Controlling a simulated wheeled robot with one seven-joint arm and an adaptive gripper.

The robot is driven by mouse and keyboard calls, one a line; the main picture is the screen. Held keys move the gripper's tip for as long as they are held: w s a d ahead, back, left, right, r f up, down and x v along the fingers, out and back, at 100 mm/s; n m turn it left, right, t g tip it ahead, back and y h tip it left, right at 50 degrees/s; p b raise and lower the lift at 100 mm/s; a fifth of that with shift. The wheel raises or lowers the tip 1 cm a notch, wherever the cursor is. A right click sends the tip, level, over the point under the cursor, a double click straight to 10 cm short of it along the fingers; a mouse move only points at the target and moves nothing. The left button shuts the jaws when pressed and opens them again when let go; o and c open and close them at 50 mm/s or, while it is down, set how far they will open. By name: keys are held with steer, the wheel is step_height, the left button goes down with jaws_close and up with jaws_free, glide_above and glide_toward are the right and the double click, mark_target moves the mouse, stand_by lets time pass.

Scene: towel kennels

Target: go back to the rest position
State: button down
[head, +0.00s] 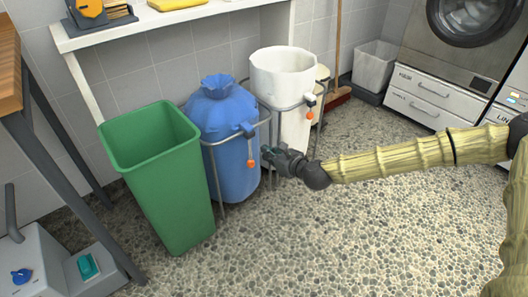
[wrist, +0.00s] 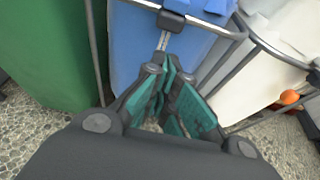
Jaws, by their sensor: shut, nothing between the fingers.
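My gripper (head: 268,152) is at the end of my outstretched arm, in front of the blue bag (head: 226,130) in its wire stand. In the wrist view the teal-padded fingers (wrist: 172,95) are closed together with nothing held. They point at the front of the blue bag (wrist: 140,50), just below a dark clip (wrist: 172,20) on the stand's rim. Whether the fingertips touch the bag or stand, I cannot tell.
A green bin (head: 165,180) stands left of the blue bag. A white bag in a stand (head: 283,80) is to the right, with an orange tag (head: 309,115). A grey bin (head: 375,65) and washing machine are behind. The pebbled floor (head: 340,220) in front is clear.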

steer(key=shift+v, duration=1.2)
steer(key=s+a+f+n+g+h, duration=0.15)
steer(key=s+f+n+g, duration=0.25)
steer(key=s+f+n, duration=0.55)
steer(key=s+a+f+n+g, duration=0.35)
steer(key=s+f, duration=0.75)
steer(key=s, duration=0.5)
steer(key=s+d+f+n+g+h, duration=0.2)
steer(key=s+d+f+n+h, duration=0.1)
steer(key=s+d+n, duration=0.55)
steer(key=s+d+f+n+g+h, duration=0.25)
steer(key=s+d+n, duration=0.25)
steer(key=s+d, duration=0.6)
steer(key=d+r+n+h+p, duration=0.1)
steer(key=d+r+p, duration=0.2)
steer(key=r+p, duration=3.3)
steer(key=shift+r+t+h+p, duration=0.3)
steer(key=shift+r+p, duration=0.05)
steer(key=shift+p, duration=0.2)
steer(key=shift+s+n, duration=0.15)
steer(key=shift+n, duration=0.1)
